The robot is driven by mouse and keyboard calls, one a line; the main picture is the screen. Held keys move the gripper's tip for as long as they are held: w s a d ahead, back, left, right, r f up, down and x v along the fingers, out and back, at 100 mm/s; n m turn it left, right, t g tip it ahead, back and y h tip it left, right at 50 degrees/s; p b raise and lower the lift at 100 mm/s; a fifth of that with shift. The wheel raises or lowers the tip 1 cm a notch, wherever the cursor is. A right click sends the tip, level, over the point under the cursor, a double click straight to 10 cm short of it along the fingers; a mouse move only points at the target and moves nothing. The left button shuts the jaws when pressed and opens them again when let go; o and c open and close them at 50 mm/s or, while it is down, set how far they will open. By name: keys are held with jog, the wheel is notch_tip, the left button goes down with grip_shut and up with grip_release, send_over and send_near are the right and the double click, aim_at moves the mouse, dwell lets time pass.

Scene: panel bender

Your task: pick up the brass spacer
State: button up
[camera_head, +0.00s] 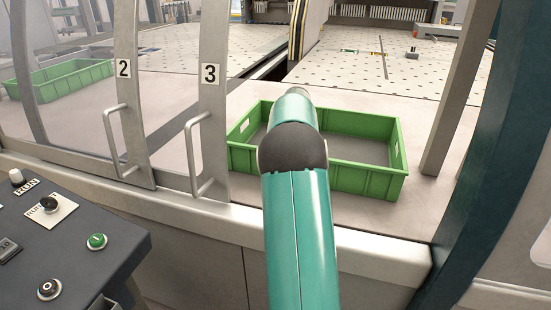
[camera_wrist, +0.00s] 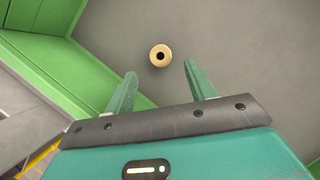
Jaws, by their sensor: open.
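The brass spacer (camera_wrist: 160,55) is a small, round, pale gold ring with a dark centre hole. In the wrist view it lies on the grey floor of a green crate, near the top middle. My gripper (camera_wrist: 158,82) is open and empty, its two teal fingers spread apart. The spacer shows beyond the fingertips, roughly in line with the gap between them. How high the fingers are above it I cannot tell. In the head view my teal arm reaches over the green crate (camera_head: 370,182) and hides part of its inside; the spacer and gripper do not show there.
Green crate walls (camera_wrist: 45,60) rise close on the left in the wrist view. In the head view a glazed door with handles (camera_head: 196,150) stands left of the crate and a post (camera_head: 458,90) right of it. A control console (camera_head: 60,250) is at lower left.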

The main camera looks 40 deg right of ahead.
jog(key=shift+x, duration=2.55)
jog(key=shift+w+d+r, duration=0.1)
jog(key=shift+w+d, duration=0.05)
jog(key=shift+d, duration=0.05)
jog(key=c, duration=1.1)
